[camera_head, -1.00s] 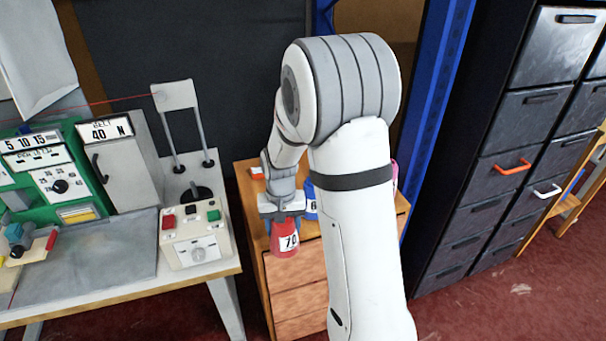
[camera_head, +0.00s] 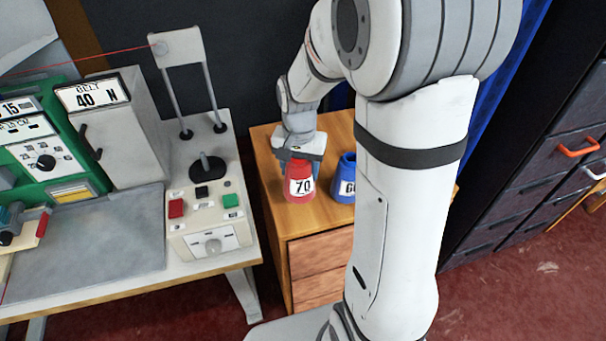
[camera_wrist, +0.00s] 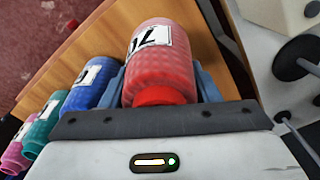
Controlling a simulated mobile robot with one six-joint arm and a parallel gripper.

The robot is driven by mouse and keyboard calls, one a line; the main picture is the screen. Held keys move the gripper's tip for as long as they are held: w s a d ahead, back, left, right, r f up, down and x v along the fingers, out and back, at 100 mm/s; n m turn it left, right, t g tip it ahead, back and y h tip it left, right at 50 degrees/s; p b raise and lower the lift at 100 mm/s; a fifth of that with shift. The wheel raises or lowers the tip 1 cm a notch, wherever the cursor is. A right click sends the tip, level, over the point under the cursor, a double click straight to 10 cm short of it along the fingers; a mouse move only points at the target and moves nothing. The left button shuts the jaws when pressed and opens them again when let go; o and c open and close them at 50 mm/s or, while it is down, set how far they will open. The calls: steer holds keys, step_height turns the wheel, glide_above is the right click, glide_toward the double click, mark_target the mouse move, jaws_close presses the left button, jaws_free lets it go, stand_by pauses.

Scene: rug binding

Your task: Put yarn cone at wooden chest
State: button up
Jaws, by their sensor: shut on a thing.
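A red yarn cone (camera_head: 299,181) with a white label reading 70 is in my gripper (camera_head: 300,154), which is shut on it near its top. The cone is upright at the left part of the wooden chest's top (camera_head: 268,150); I cannot tell whether its base touches the wood. In the wrist view the red cone (camera_wrist: 163,70) lies between the two blue-grey fingers of my gripper (camera_wrist: 165,85). A blue yarn cone (camera_head: 344,178) stands on the chest just right of the red one; it also shows in the wrist view (camera_wrist: 93,84).
In the wrist view a green cone (camera_wrist: 41,120) and a pink cone (camera_wrist: 17,150) stand beyond the blue one. A workbench (camera_head: 110,240) with a control box (camera_head: 208,215) is left of the chest. A dark drawer cabinet (camera_head: 540,165) stands at the right.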

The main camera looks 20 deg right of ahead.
mark_target(299, 181)
steer(key=shift+s+f, duration=0.1)
steer(key=shift+f, duration=2.05)
steer(key=o, duration=1.2)
steer(key=shift+f, duration=0.1)
step_height(299, 181, up, 11)
steer(key=s+r+n+t, duration=0.1)
steer(key=s+n, duration=0.1)
steer(key=s, duration=0.3)
steer(key=s+r+n, duration=0.2)
steer(key=s, duration=0.2)
steer(key=s+r+n+t, duration=0.1)
steer(key=s+n, duration=0.1)
steer(key=s, duration=0.3)
steer(key=shift+s+r+t, duration=0.2)
steer(key=shift+s+t, duration=0.1)
steer(key=shift+s, duration=0.05)
